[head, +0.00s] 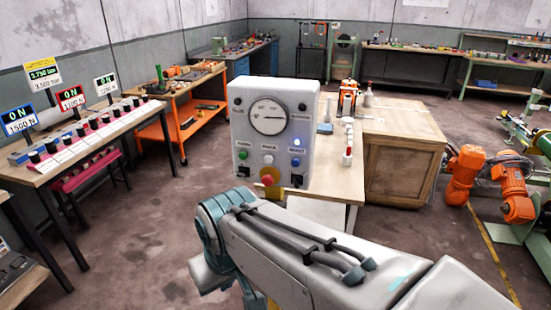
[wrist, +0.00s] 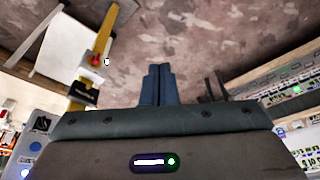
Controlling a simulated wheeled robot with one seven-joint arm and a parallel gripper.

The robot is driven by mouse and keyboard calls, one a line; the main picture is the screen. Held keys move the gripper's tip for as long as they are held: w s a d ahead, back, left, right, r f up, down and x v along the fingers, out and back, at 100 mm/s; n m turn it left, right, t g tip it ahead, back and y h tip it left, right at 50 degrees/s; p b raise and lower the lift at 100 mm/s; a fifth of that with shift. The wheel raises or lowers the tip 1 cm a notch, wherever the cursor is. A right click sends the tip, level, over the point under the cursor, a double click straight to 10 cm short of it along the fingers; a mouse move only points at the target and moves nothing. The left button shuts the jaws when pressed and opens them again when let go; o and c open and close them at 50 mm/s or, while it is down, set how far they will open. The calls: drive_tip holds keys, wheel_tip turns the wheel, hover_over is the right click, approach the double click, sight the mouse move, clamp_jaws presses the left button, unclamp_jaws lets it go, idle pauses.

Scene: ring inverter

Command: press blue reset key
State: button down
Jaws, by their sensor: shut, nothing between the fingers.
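The blue reset key (head: 295,162) is on the lower right of the front of a pale grey control box (head: 239,128). A green key (head: 243,155) and a white key (head: 268,160) are to its left. A lit blue lamp (head: 296,141) is above it. In the wrist view, part of a grey panel with a blue spot (wrist: 36,146) shows at the lower left; I cannot tell if this spot is the key. My gripper (wrist: 157,80) is shut and empty, with its fingers over bare floor in that view. Its fingertips cannot be made out in the head view.
A red mushroom button (head: 268,176) sticks out below the white key. The box stands on a wooden bench (head: 336,182), with a wooden crate (head: 395,170) to the right. A table with several displays (head: 62,165) is at left. My arm crosses the foreground below the box.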

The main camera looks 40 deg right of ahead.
sight(296, 163)
drive_tip(key=w+d+f+m+t+y+b, duration=0.1)
drive_tip(key=w+m+t+y+b, duration=0.2)
drive_tip(key=w+m, duration=0.35)
drive_tip(key=w+d+f+m+t+y+b, duration=0.2)
drive_tip(key=w+m+y, duration=0.25)
drive_tip(key=m, duration=0.25)
drive_tip(key=w+d+r+m+t+h+b, duration=0.1)
drive_tip(key=w+d+m+t+h, duration=0.1)
drive_tip(key=d+m+t+h, duration=0.2)
drive_tip(key=w+d+r+m+t+h+b, duration=0.1)
drive_tip(key=d+m+t+h, duration=0.3)
drive_tip(key=d+m, duration=0.5)
drive_tip(key=d, duration=1)
drive_tip(key=shift+w+d+m+t+h, duration=0.2)
drive_tip(key=shift+w+m+t+h, duration=0.15)
drive_tip(key=shift+w+t, duration=0.05)
drive_tip(key=shift+w+d+r, duration=0.1)
drive_tip(key=shift+r, duration=0.05)
drive_tip(key=shift+w+d+p, duration=0.3)
drive_tip(key=shift+w+d, duration=1.1)
drive_tip(key=shift+d, duration=0.25)
drive_tip(key=shift+w+d+p, duration=0.3)
drive_tip(key=shift+w+d, duration=1.05)
drive_tip(key=shift+d, duration=0.25)
